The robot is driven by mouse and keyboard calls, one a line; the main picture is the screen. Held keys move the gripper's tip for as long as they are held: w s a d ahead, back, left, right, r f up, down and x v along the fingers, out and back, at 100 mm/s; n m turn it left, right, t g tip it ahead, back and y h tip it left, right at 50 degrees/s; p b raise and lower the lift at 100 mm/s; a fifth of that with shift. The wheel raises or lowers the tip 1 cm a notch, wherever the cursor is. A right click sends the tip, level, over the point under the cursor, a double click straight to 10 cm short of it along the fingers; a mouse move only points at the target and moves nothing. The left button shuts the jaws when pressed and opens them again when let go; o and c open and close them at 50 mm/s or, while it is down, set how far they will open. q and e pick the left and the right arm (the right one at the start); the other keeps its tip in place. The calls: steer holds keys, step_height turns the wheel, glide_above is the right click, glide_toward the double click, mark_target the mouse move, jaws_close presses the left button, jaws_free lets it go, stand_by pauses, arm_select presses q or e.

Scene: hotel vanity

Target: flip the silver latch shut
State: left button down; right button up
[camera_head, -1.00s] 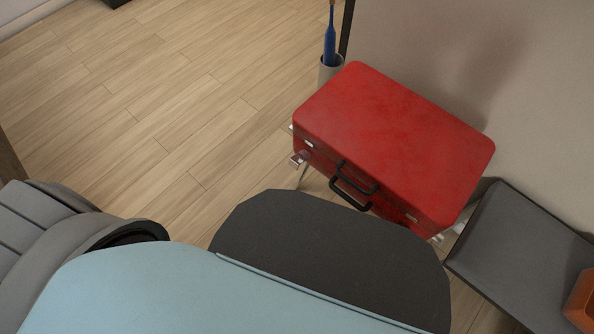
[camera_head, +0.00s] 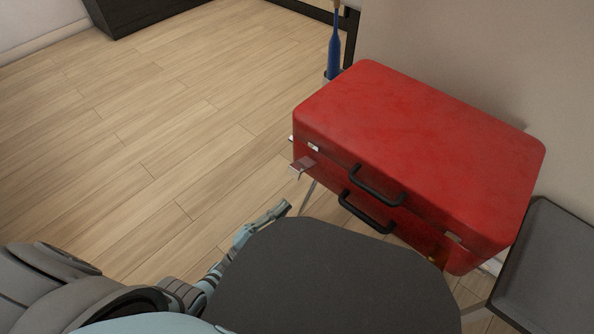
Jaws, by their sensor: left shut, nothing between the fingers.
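A red case (camera_head: 420,145) with a closed lid stands against the wall at the right. Two black handles (camera_head: 372,190) show on its front. A silver latch (camera_head: 302,167) sticks out from the front near the left corner, below a small plate (camera_head: 313,147) on the lid edge. A second fitting (camera_head: 453,238) sits near the right corner; its detail is too small to tell. My left gripper (camera_head: 283,209) is shut and empty, below and left of the silver latch and apart from it. My right gripper is not in view.
A blue toothbrush-like item (camera_head: 333,55) stands in a holder behind the case. A grey padded seat (camera_head: 546,265) is at the right, close to the case. Wood floor (camera_head: 150,130) lies open to the left. My own body fills the bottom.

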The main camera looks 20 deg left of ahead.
mark_target(289, 167)
arm_select(q)
steer(key=shift+r, duration=0.2)
